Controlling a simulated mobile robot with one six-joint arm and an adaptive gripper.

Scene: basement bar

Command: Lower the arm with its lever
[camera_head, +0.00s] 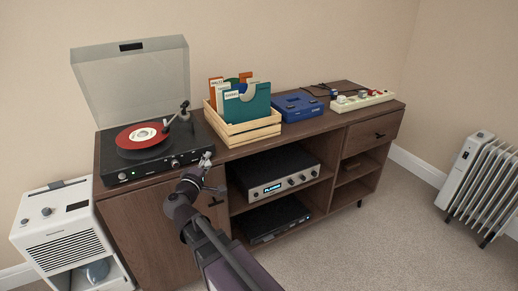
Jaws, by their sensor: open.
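The black turntable (163,155) stands on the left end of the wooden sideboard with its clear lid (130,80) raised. A red record (141,135) with a pale label lies on its platter. The tonearm (175,118) is at the platter's right rear, its front end near the record's right edge. I cannot tell whether it is clear of the record. Its lever is too small to make out. My gripper (207,158) is open and seems empty, near the turntable's front right corner. Its fingers look small here, and their distance from the turntable is unclear.
A wooden crate of record sleeves (242,130) stands right of the turntable. Beyond it are a blue device (297,107) and a cream power strip (362,100). An amplifier (277,178) sits on a shelf below. A white dehumidifier-like unit (60,235) and a radiator (480,185) flank the sideboard.

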